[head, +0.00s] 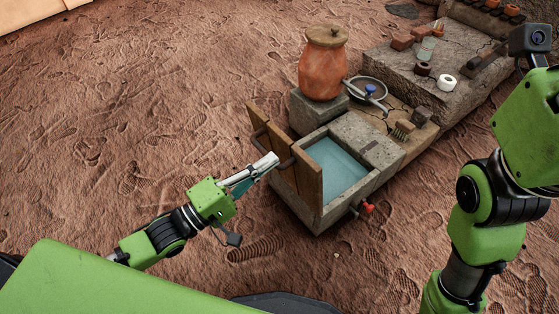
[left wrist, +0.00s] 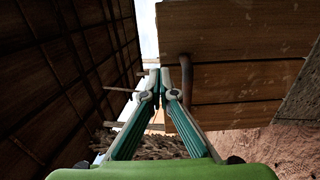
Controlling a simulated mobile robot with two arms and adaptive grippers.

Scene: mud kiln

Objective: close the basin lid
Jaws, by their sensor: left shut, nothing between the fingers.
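The stone basin (head: 373,183) stands on the ground with blue-green water (head: 335,165) showing inside. Its wooden lid (head: 308,178) stands open, upright along the basin's left side, with a dark handle (head: 287,163) on its outer face. My left gripper (head: 275,158) is shut and empty, its tips close beside the handle; I cannot tell if they touch it. In the left wrist view the shut fingertips (left wrist: 159,84) are just left of the curved handle (left wrist: 187,75) on the planks (left wrist: 235,60). My right arm shows at the right, but its fingers are out of view.
A clay jar (head: 322,70) with a lid stands on a stone block behind the basin. A pan (head: 367,90), a brush (head: 402,130) and a red-handled tap (head: 366,208) are near the basin. A stone bench (head: 440,60) is behind. Open ground lies left.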

